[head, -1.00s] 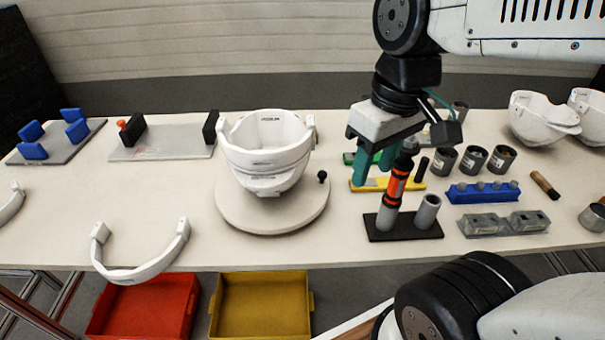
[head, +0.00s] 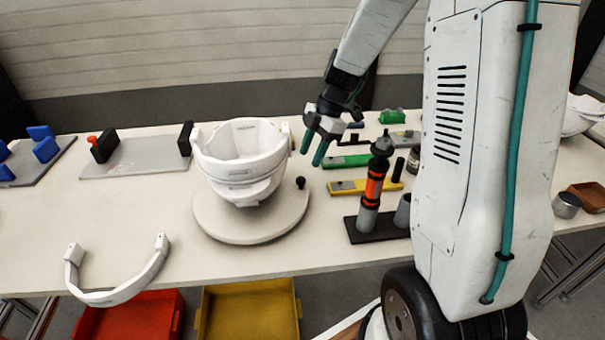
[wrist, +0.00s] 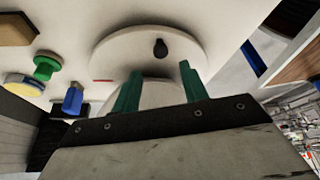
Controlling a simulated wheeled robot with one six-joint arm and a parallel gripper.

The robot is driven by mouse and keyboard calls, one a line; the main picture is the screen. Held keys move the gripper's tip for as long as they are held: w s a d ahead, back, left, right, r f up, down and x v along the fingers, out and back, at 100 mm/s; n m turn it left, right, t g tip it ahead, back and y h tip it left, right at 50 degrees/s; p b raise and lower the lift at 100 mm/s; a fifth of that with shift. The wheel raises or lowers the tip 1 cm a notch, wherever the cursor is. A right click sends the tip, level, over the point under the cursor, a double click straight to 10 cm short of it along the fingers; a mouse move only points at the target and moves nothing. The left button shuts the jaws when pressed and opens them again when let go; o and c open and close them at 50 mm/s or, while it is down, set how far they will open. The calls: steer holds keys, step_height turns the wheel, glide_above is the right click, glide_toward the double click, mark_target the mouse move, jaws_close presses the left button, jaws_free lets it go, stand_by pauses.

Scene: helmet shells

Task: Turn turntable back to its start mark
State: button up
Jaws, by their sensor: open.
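The turntable (head: 225,232) is a round off-white disc on the table, left of centre in the head view. A white helmet shell (head: 240,165) stands on it. A small black knob (head: 300,183) stands near its right edge. My gripper (head: 313,152), with two green fingers, is open and empty, above and behind the knob and apart from it. In the wrist view the fingers (wrist: 160,80) point toward the disc (wrist: 120,48), and the knob (wrist: 160,48) shows beyond them. A short red mark (wrist: 103,80) lies by the disc's rim in the wrist view.
An orange-and-black tool (head: 374,188) stands upright in a dark holder right of the turntable. Yellow (head: 350,187) and green (head: 345,161) blocks lie behind it. A white curved band (head: 115,295) sits at the table's front left. My arm hides much of the right side.

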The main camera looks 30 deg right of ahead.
mark_target(301, 179)
steer(key=x, duration=0.7)
jaws_close()
